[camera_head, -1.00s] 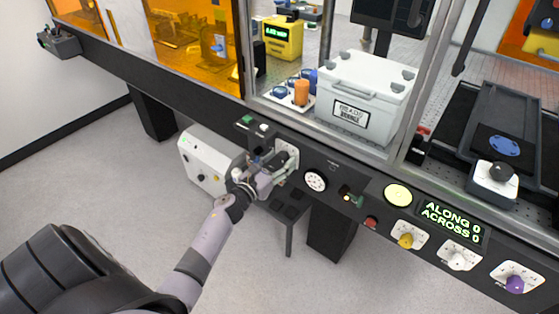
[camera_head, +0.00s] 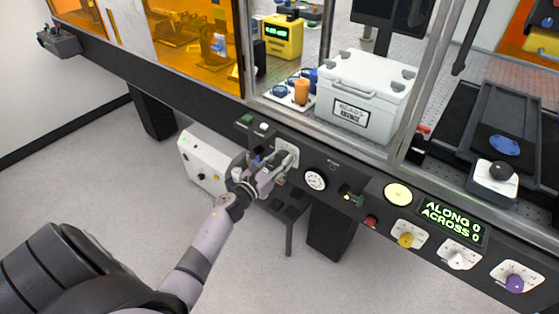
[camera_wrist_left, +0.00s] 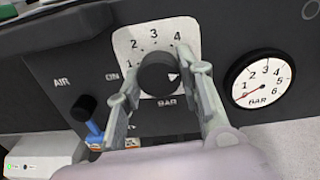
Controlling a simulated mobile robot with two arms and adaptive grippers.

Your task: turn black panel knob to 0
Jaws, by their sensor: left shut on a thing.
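The black panel knob (camera_wrist_left: 157,75) sits on a white dial plate (camera_wrist_left: 128,38) marked 2, 3, 4 and BAR in the left wrist view. A white pointer mark on the knob faces right. My left gripper (camera_wrist_left: 164,82) has one finger on each side of the knob and is shut on it. The right finger hides part of the scale. In the head view my left gripper (camera_head: 276,166) is at the front panel, and the white dial plate (camera_head: 290,149) shows behind it. My right gripper is not in view.
A round pressure gauge (camera_wrist_left: 262,85) is right of the knob. A black knob on a blue stem (camera_wrist_left: 87,106), near the AIR label, is to its left.

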